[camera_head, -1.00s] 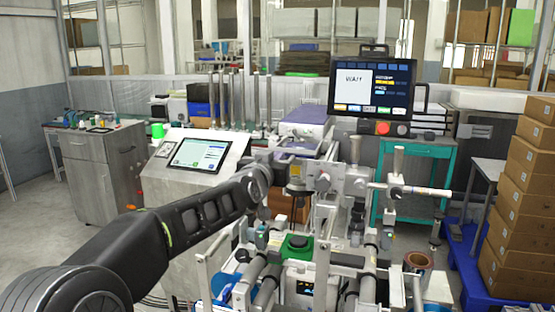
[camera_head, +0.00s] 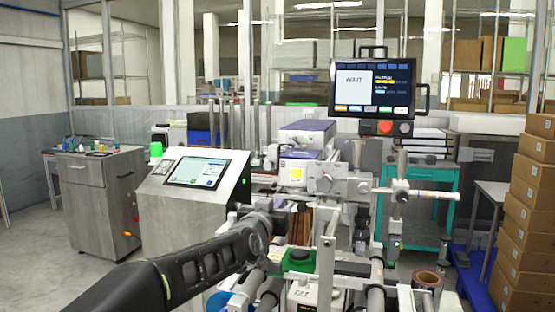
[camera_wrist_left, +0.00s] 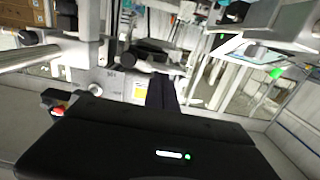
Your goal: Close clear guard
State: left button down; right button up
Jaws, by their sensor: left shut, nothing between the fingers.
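My left gripper (camera_head: 284,217) comes in from the left over the machine's rollers and frame, near an upright metal post (camera_head: 326,258). Its fingers are shut with nothing between them. In the left wrist view the dark gripper fingers (camera_wrist_left: 162,95) point toward the machine front. I cannot make out the clear guard's panel or its edges in either view, so its position cannot be told. My right gripper is not in view.
A monitor (camera_head: 372,87) reading WAIT stands above the machine. A console with a touchscreen (camera_head: 197,171) stands left of it. Brown boxes (camera_head: 530,215) are stacked at the right.

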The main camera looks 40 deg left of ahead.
pick_arm(q)
jog(key=shift+f, duration=0.4)
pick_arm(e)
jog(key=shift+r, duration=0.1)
